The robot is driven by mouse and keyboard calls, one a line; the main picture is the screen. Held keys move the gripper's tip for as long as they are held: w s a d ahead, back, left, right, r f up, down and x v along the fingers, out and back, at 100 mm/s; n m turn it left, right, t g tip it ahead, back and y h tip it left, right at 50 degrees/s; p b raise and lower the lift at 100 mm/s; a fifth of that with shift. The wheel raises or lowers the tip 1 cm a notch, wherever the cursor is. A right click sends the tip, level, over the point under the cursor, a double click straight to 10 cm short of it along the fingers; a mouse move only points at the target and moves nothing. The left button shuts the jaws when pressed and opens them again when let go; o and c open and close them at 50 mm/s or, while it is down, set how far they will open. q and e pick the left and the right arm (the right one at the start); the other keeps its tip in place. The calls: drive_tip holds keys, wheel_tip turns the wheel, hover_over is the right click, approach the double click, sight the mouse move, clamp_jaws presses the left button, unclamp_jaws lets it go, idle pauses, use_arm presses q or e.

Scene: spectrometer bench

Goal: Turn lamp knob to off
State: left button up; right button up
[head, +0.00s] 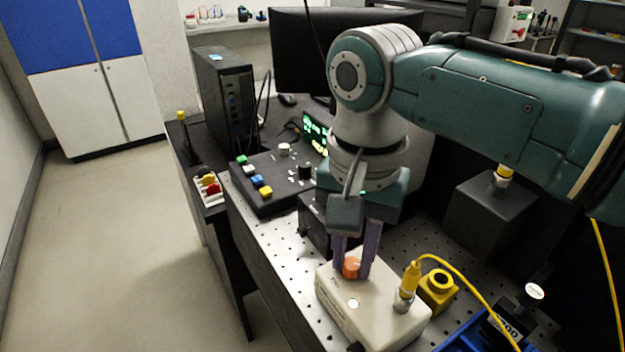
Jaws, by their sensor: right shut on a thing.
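The lamp box (372,316) is cream-white and sits on the perforated bench plate near the front. Its orange knob (351,267) stands on the top face toward the back. My right gripper (357,268) points down over the box, with its two purple fingers closed on the orange knob, one on each side. A small light round spot (353,303) shows on the box top in front of the knob. The knob's marking and exact turn angle are too small to read. My left gripper is not in view.
A yellow connector with cable (411,276) rises from the box's right side, beside a yellow block (437,290). A blue tray (470,335) lies at lower right. A control panel (270,176) with coloured buttons stands behind left. A dark grey box (489,214) stands right.

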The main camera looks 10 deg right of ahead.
clamp_jaws()
drive_tip(key=n+p, duration=0.2)
drive_tip(key=n, duration=0.1)
drive_tip(key=shift+r, duration=0.15)
drive_tip(key=n+p, duration=0.1)
drive_tip(key=n, duration=0.1)
drive_tip(key=shift+n, duration=0.3)
drive_tip(key=n, duration=0.2)
drive_tip(key=shift+n+p, duration=0.4)
drive_tip(key=n, duration=0.5)
drive_tip(key=shift+p, duration=0.35)
drive_tip(key=n, duration=0.6)
drive_tip(key=shift+n, duration=0.4)
